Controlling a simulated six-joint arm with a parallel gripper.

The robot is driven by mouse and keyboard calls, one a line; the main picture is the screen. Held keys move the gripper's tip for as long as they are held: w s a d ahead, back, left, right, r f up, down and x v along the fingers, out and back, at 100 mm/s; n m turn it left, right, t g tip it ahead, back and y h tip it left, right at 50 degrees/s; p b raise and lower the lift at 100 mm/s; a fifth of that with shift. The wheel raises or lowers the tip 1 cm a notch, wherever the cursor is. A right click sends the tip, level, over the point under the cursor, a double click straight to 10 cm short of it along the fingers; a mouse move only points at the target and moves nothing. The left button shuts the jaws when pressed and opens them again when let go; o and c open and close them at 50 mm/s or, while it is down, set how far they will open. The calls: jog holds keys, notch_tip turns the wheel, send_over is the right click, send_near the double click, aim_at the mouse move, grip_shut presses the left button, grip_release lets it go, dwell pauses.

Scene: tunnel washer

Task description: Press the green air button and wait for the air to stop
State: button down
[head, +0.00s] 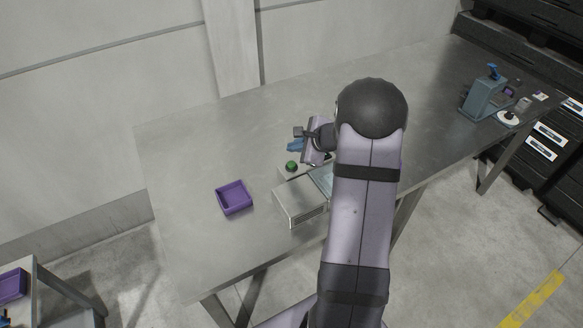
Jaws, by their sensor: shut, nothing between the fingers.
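The green air button (291,166) sits on a small light panel beside the washer box, near the middle of the metal table. The grey washer box (299,205) has a vented front and is partly hidden behind my arm. My gripper (299,133) is shut and empty, a little above and beyond the green button in the picture. It looks apart from the button, but its height above the table is hard to tell. A blue item (295,146) shows just below the gripper, partly hidden. Whether air is blowing cannot be seen.
A purple tray (234,211) stands on the metal table (185,150) left of the washer. A blue-grey device (484,97) stands at the table's far right end. Another purple tray (12,286) is at the lower left.

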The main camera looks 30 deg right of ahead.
aim_at(294, 166)
jog(key=shift+f+b, duration=1.6)
jog(key=shift+f, duration=0.35)
jog(key=shift+f, duration=0.2)
dwell(0.5)
jog(key=shift+f+b, duration=0.25)
jog(key=shift+b, duration=0.35)
jog(key=shift+f+b, duration=0.5)
jog(key=shift+b, duration=0.15)
dwell(0.7)
jog(key=shift+r, duration=0.1)
jog(key=shift+r+p, duration=0.7)
jog(key=shift+r, duration=0.15)
jog(key=shift+r+p, duration=1.85)
jog(key=shift+r, duration=0.65)
